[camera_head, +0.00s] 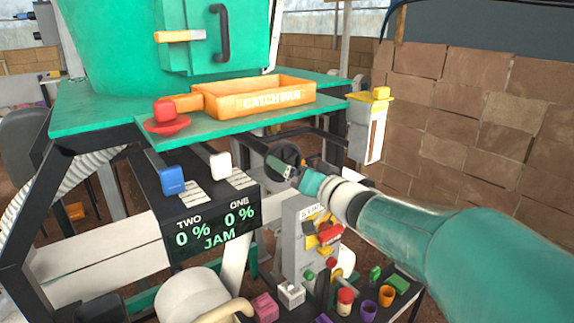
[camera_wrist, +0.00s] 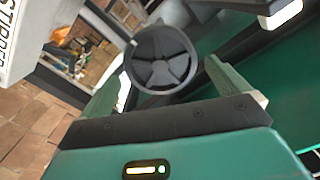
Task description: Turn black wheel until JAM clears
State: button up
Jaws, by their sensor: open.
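The black wheel (camera_wrist: 160,72) is round with broad spokes and faces me in the wrist view. My gripper (camera_wrist: 168,78) is open, with one green finger on each side of the wheel's lower part. I cannot tell whether the fingers touch the rim. In the head view my gripper (camera_head: 296,168) is at the wheel (camera_head: 287,154), below the green deck, and the wheel is small and partly hidden there.
Blue (camera_head: 172,180) and white (camera_head: 220,166) switches sit above the display. A grey control box (camera_head: 300,240) stands below my arm. A brick wall is at right.

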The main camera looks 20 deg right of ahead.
jog(key=x, duration=0.2)
jog(key=shift+w+a, duration=0.15)
jog(key=shift+w, duration=0.25)
jog(key=c, duration=0.8)
jog(key=n, duration=2.5)
